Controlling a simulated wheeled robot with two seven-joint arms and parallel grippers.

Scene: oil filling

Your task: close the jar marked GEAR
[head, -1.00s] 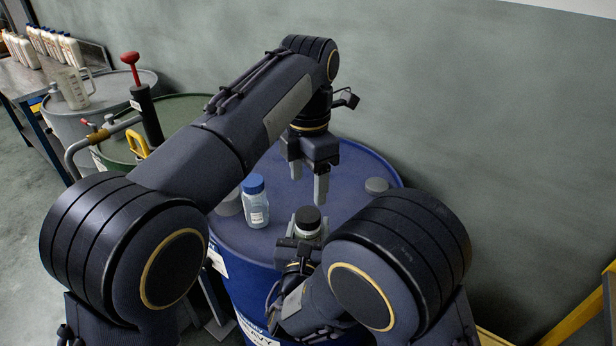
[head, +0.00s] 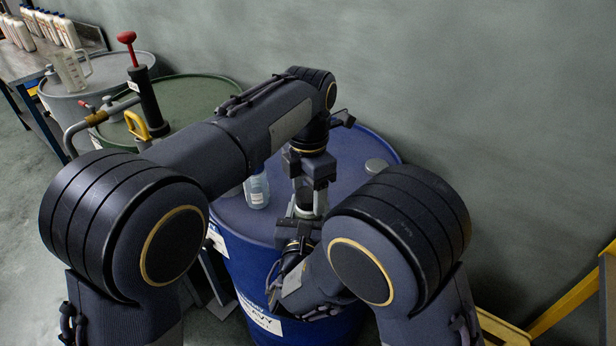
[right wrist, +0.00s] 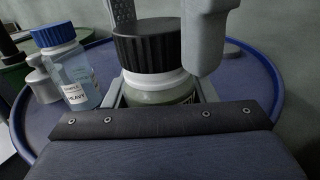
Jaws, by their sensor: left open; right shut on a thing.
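A jar with a ribbed black lid (right wrist: 147,48), white neck and greenish contents (right wrist: 160,97) stands upright in the right wrist view. Its marking is hidden. The lid sits over the neck; I cannot tell how tight it is. The jar shows partly in the head view (head: 305,200). My right gripper (head: 298,230) is shut on the jar's body from the near side. My left gripper (head: 307,203) points down from above, open, with one finger on either side of the lid. I cannot tell whether the fingers touch it.
The blue drum (head: 240,222) carries a blue-lidded sample bottle (right wrist: 75,65) labelled HEAVY, a pale grey container (right wrist: 42,84) and a grey round cap (head: 376,166). A green drum (head: 195,100) with a red-handled pump (head: 145,95) stands left. A wall is behind.

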